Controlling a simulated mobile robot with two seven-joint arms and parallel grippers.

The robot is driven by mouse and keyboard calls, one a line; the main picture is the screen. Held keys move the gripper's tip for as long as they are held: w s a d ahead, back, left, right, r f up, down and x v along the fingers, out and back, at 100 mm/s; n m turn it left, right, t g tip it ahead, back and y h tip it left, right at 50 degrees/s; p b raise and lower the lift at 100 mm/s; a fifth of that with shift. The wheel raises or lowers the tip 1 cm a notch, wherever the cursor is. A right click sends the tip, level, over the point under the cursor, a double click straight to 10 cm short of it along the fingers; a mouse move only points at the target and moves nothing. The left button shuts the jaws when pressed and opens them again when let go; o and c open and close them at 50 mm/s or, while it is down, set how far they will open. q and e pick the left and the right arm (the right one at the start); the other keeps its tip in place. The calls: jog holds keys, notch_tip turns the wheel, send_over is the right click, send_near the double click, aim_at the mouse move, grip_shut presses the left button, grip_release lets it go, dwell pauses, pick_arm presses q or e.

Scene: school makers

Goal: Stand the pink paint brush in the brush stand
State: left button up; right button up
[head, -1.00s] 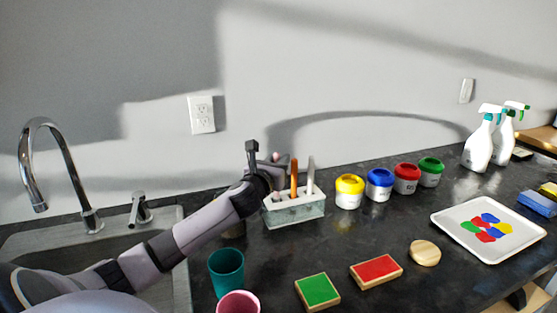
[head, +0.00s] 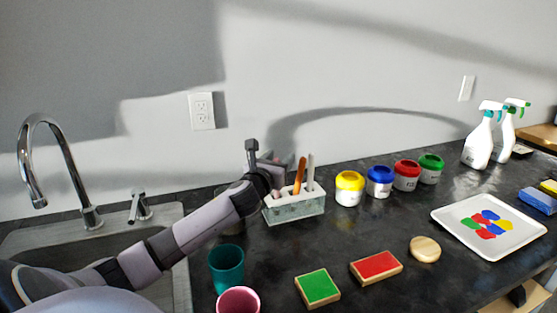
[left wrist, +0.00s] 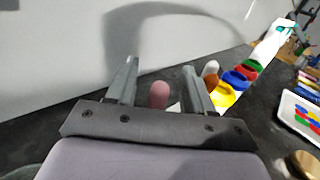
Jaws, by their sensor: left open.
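The brush stand (head: 296,211) is a pale grey block with holes, standing near the wall. An orange brush (head: 299,176) leans to the right in it, and a grey brush (head: 311,173) stands beside it. My left gripper (head: 267,163) is over the left end of the stand, its jaws apart. In the left wrist view the rounded pink end of the paint brush (left wrist: 159,94) shows between the two open fingers (left wrist: 160,85), apart from both. The brush's lower part is hidden, so I cannot tell how deep it sits. My right gripper is not in view.
Yellow (head: 349,189), blue (head: 380,182), red and green paint pots stand right of the stand. A teal cup (head: 226,267) and a pink cup (head: 238,301) are in front. The sink (head: 170,262) is left. Green and red blocks lie on the counter.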

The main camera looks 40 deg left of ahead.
pick_arm(q)
jog(key=v, duration=0.7)
dwell(0.4)
